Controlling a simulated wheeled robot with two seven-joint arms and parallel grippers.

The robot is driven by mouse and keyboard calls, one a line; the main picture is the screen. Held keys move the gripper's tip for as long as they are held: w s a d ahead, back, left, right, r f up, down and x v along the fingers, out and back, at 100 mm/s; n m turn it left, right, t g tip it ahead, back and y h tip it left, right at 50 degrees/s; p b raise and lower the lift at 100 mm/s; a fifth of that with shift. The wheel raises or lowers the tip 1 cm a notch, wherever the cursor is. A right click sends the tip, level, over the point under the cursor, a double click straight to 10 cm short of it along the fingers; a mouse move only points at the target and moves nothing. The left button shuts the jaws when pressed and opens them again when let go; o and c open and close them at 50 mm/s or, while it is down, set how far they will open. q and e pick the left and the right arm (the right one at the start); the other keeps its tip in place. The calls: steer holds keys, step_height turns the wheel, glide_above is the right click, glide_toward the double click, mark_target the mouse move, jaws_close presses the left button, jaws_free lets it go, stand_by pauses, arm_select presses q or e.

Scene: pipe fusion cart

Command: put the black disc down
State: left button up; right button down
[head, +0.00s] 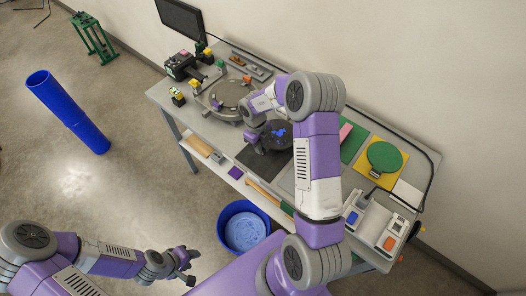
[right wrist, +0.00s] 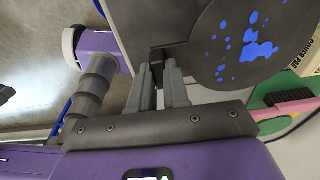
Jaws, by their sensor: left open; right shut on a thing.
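The black disc (head: 282,137) has blue splotches on its face. In the head view it is above or on a dark square mat (head: 258,172) at the middle of the cart; I cannot tell whether it touches. In the right wrist view the disc (right wrist: 205,52) fills the upper right. My right gripper (head: 258,143) is shut on the disc's small dark tab at its left edge; its fingers (right wrist: 162,70) show in the wrist view. My left gripper (head: 188,268) is open and empty, away from the cart, low in the head view.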

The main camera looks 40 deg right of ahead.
step_height(320, 180, down, 5)
steer(key=shift+r, duration=0.1)
steer(key=shift+w+f, duration=0.15)
steer(key=shift+f, duration=0.15)
steer(key=shift+f, duration=0.1)
steer(key=c, duration=1.1)
jaws_free()
steer(key=r, duration=0.8)
steer(key=w+r, duration=0.1)
steer(key=r, duration=0.3)
steer(key=shift+a+r+p, duration=0.1)
steer(key=shift+a+p, duration=0.1)
steer(key=shift+p, duration=0.1)
